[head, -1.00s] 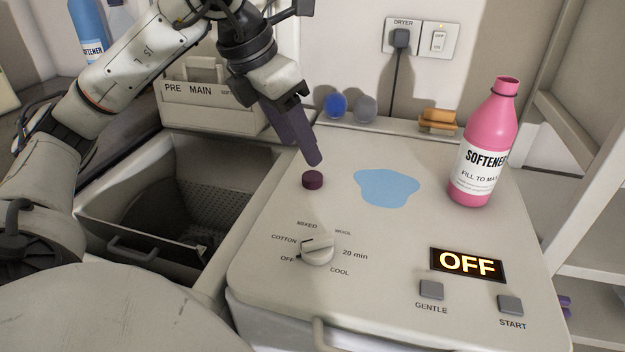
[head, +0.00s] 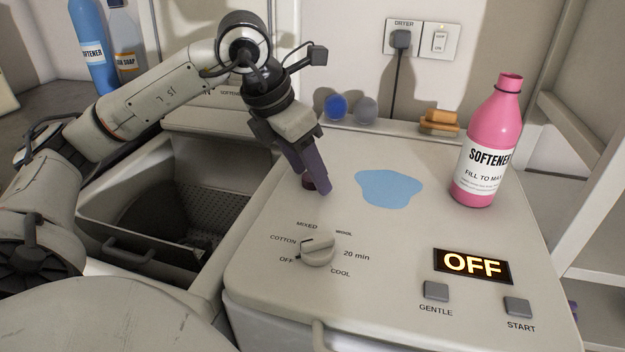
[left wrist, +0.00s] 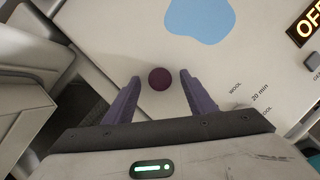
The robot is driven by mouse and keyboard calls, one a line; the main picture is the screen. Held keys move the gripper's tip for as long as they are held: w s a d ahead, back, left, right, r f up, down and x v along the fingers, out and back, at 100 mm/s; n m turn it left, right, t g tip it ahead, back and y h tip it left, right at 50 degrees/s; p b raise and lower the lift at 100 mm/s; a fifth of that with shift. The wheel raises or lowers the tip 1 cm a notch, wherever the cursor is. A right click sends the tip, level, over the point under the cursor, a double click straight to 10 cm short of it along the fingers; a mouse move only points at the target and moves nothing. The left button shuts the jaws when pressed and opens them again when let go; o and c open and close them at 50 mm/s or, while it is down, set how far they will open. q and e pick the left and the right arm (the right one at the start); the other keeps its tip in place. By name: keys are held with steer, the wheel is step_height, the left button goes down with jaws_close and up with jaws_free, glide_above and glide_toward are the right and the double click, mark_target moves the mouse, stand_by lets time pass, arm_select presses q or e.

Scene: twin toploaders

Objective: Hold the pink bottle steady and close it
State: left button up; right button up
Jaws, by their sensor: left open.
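The pink bottle (head: 488,140), labelled SOFTENER, stands upright and uncapped at the right rear of the white machine top. A small dark purple cap (head: 308,182) lies on the top at the left, partly hidden behind my left gripper's fingers. My left gripper (head: 316,188) is low over the cap. In the left wrist view the cap (left wrist: 159,78) sits between the tips of the open fingers, with a gap on each side. My right gripper is not in view.
A blue puddle (head: 388,188) lies between cap and bottle. A knob (head: 317,249), the GENTLE button (head: 436,291) and the START button (head: 517,306) are at the front. An open tub (head: 165,205) is at left. Blue and grey balls and orange-brown blocks (head: 440,120) line the back.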

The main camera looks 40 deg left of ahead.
mark_target(307, 178)
arm_select(q)
steer(key=c, duration=1.1)
steer(key=shift+r, duration=0.1)
step_height(307, 178, up, 10)
steer(key=p, duration=0.3)
